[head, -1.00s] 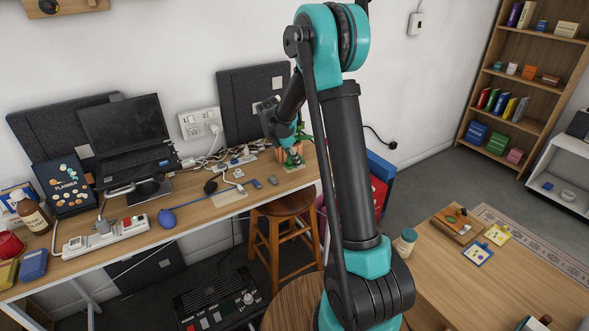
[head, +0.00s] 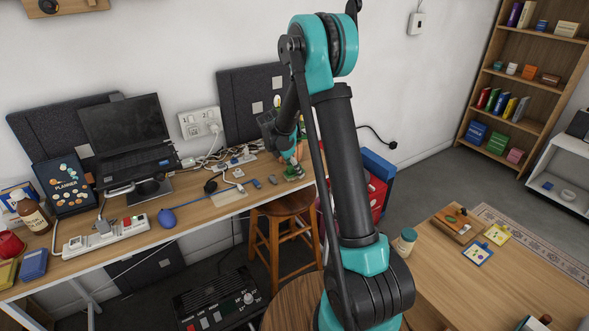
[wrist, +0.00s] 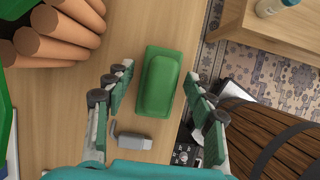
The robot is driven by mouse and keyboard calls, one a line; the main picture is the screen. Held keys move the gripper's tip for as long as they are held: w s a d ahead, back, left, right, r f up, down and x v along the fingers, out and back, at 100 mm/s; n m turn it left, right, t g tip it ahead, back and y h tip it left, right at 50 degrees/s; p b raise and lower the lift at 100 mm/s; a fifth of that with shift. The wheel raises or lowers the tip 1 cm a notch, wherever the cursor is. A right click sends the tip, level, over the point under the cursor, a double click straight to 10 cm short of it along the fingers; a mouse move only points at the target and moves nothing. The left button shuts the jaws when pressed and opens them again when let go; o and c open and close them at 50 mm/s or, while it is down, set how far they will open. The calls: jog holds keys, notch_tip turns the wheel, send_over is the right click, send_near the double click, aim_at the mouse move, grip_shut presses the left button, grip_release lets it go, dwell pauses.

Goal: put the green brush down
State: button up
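The green brush (wrist: 160,82) lies with its plain green back up on the wooden desk (wrist: 125,25), close to the desk's right edge in the wrist view. My gripper (wrist: 157,77) is open, one finger on each side of the brush. A gap shows on the left of the brush and a narrower one on the right. Its bristles are hidden under it. In the head view my gripper (head: 290,155) is low over the right end of the desk, and a small green patch below it seems to be the brush (head: 293,173).
Thick brown cylinders (wrist: 62,32) stand close on the left in the wrist view. A small grey stick (wrist: 131,140) lies just below the brush. Beyond the desk edge are a dark-banded wooden round thing (wrist: 262,130) and a patterned rug (wrist: 255,65). A stool (head: 283,207) stands under the desk's front.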

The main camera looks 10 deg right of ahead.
jog(key=v, duration=1.2)
jog(key=s+d+f+m+t+y, duration=0.1)
jog(key=s+d+f+m+y, duration=0.1)
jog(key=s+m, duration=0.9)
jog(key=s+d+f+m+t+y, duration=0.1)
jog(key=s+d+f+m, duration=0.3)
jog(key=s+m, duration=0.7)
jog(key=s+d+y, duration=0.1)
jog(key=s+d, duration=0.1)
jog(key=s, duration=0.8)
jog(key=shift+m, duration=0.3)
jog(key=shift+o, duration=0.4)
jog(key=shift+s+d, duration=0.1)
